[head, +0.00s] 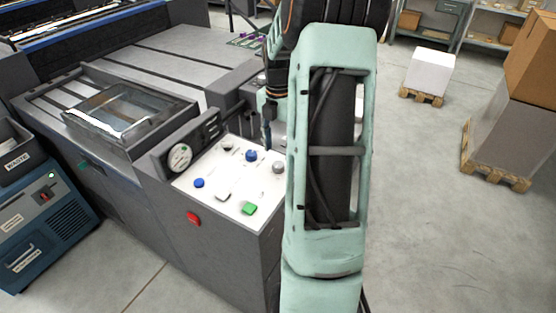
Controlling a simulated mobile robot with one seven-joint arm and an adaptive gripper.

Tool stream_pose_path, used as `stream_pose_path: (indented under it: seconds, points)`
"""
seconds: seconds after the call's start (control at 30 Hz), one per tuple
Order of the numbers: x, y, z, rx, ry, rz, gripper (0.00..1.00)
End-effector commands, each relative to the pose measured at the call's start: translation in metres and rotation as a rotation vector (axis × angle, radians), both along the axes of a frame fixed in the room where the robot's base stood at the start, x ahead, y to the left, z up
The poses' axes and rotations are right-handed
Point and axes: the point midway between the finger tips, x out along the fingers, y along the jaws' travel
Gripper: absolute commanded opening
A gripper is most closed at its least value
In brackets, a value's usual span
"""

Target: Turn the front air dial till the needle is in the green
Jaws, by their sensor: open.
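A white control panel (216,183) on a grey machine carries several knobs and buttons. A round gauge (180,157) stands upright at its left edge; its needle and any green band are too small to read. I cannot tell which is the front air dial. My gripper (267,132) is open, pointing down near the back blue knob, mostly hidden by my arm.
A green button (249,209) and a white one (222,195) sit at the panel's front. A red button (193,218) is on the front face. A glass-topped tray (125,110) stands left. The floor on the right is open, with pallets (492,170) beyond.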

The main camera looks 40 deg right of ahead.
Motion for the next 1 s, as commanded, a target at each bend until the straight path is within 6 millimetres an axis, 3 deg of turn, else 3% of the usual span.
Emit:
stream_pose_path:
  seconds: [0.1, 0.3, 0.73, 1.0]
  points:
    - [-0.001, 0.001, -0.024, 0.003, 0.003, -0.001, 0.44]
    - [0.000, 0.001, -0.052, 0.001, 0.000, -0.001, 0.44]
    - [0.000, 0.000, -0.062, -0.001, -0.001, -0.002, 0.44]
    - [0.000, 0.000, -0.062, -0.001, -0.001, -0.002, 0.14]
